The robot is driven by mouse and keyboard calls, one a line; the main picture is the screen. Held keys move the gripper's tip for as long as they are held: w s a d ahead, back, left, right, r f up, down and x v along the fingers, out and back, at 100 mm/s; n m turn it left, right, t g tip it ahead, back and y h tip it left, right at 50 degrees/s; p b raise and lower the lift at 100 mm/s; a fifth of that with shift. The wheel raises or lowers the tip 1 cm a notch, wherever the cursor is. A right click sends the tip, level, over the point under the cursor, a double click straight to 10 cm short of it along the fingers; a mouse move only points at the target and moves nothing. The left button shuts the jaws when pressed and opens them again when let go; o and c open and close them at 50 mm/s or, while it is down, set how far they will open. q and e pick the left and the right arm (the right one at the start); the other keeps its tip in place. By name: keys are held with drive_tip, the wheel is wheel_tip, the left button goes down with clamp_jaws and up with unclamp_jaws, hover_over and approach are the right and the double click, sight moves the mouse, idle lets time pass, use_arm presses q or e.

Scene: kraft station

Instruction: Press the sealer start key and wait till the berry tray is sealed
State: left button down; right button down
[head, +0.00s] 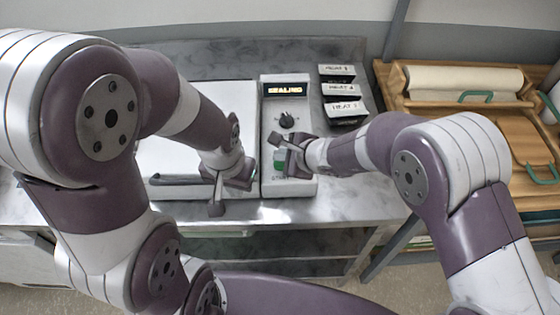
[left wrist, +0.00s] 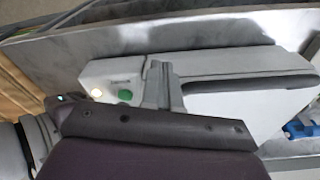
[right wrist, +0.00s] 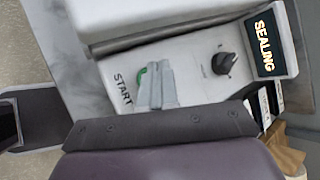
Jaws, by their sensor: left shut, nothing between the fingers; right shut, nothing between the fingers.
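The sealer is a white machine with a closed lid (head: 200,120) and a control panel (head: 298,187) on its right. Its display (head: 285,89) reads SEALING, and it also shows in the right wrist view (right wrist: 264,45). The green start key (head: 279,160) is partly hidden by my right gripper (head: 277,140); the right wrist view shows a green edge (right wrist: 142,75) beside the shut fingers. I cannot tell whether they touch it. My left gripper (head: 216,208) is shut and empty at the sealer's front, near the dark lid handle (head: 180,179). The berry tray is not visible.
A black knob (head: 287,120) sits on the panel. A wooden rack (head: 440,110) with a paper roll (head: 465,80) and green handles is further right. Bare steel (head: 350,205) lies at the front right.

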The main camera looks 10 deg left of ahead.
sight(282, 166)
drive_tip(key=shift+r+p, duration=1.75)
drive_tip(key=shift+r, duration=0.8)
drive_tip(key=s+d+f+n+g+h, duration=0.2)
drive_tip(key=s+d+n+g, duration=0.1)
drive_tip(key=s+d+n, duration=0.4)
drive_tip(key=s+d+r+n+h, duration=0.2)
drive_tip(key=s+d+n+h, duration=0.1)
drive_tip(key=d, duration=0.8)
drive_tip(key=s+d+r+n+h, duration=0.2)
drive_tip(key=d+n, duration=0.3)
drive_tip(key=d, duration=0.7)
drive_tip(key=shift+s+r+n+h, duration=0.3)
drive_tip(key=shift+s+r+h, duration=0.1)
drive_tip(key=shift+s, duration=0.2)
